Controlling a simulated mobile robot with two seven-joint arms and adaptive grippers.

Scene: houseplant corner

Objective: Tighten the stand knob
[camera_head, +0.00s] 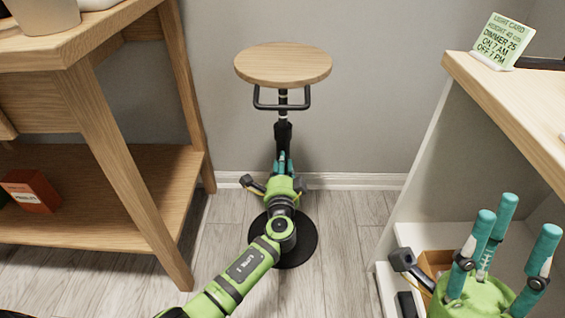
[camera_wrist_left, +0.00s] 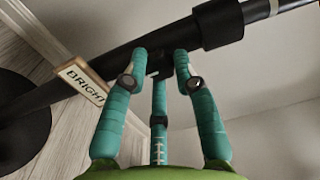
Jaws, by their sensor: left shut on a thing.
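The stand has a round wooden top (camera_head: 283,64), a black pole (camera_head: 283,132) with a black handle under the top, and a round black base (camera_head: 296,250). My left gripper (camera_head: 283,160) is at the pole, below its thicker black collar. In the left wrist view the teal fingertips close around the small dark stand knob (camera_wrist_left: 159,64) on the side of the pole (camera_wrist_left: 110,68). The fingers cover most of the knob, and the arm hides it in the head view. My right gripper (camera_head: 514,222) has its fingers spread and empty, at the lower right.
A wooden shelf unit (camera_head: 125,190) stands left, with a red box (camera_head: 32,190) on its lower board. A white cabinet with a wooden top (camera_head: 510,95) stands right, bearing a green light card (camera_head: 503,40). A "BRIGHT" label (camera_wrist_left: 82,82) shows beside the pole. Floor around the base is clear.

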